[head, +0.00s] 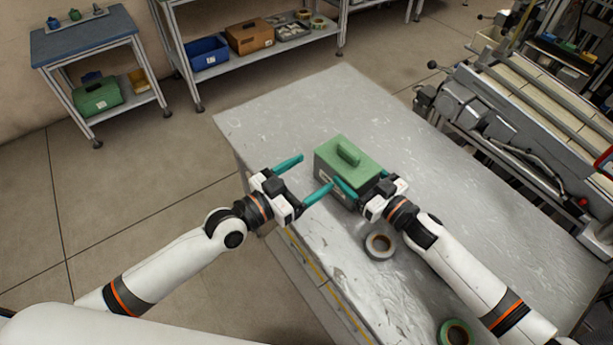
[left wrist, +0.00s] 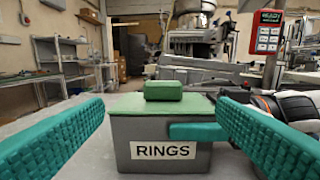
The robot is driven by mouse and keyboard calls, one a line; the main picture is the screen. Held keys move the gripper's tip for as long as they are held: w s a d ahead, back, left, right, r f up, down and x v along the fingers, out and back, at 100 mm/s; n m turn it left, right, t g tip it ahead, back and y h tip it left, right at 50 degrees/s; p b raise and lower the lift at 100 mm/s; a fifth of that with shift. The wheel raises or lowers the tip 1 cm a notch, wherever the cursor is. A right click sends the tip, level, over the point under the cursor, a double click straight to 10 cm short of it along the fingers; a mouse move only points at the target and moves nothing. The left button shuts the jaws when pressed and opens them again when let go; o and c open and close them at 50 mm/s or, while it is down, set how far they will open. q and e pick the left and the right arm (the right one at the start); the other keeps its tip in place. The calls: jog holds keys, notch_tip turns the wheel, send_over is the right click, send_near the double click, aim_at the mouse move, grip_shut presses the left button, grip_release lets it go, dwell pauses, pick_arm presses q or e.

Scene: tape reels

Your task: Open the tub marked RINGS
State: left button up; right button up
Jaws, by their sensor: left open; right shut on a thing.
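The tub marked RINGS (head: 325,183) is a grey box on the table, and its label reads clearly in the left wrist view (left wrist: 140,165). Its green lid (head: 365,168) sits on top, with a raised green block handle (head: 348,153). My left gripper (head: 303,179) is open and empty, in front and left of the tub, apart from it. In the left wrist view the handle (left wrist: 163,91) shows between its teal fingers. My right gripper (head: 362,183) is shut on the tub's near right part; one finger lies across the front just under the lid. Its other finger is mostly hidden.
A grey tape reel (head: 380,245) lies close to my right gripper, and a green reel (head: 457,333) lies at the table's near right. The metal table (head: 290,112) is bare behind the tub. A roller conveyor (head: 530,130) stands on the right; shelves stand behind.

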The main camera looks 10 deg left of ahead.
aim_at(349, 149)
pick_arm(q)
jog(key=x, duration=1.2)
jog(key=shift+s+r, duration=0.15)
jog(key=c, duration=1.2)
jog(key=shift+o, duration=0.2)
jog(key=shift+d+r, duration=0.1)
jog(key=shift+r, duration=0.15)
jog(key=shift+r, duration=0.85)
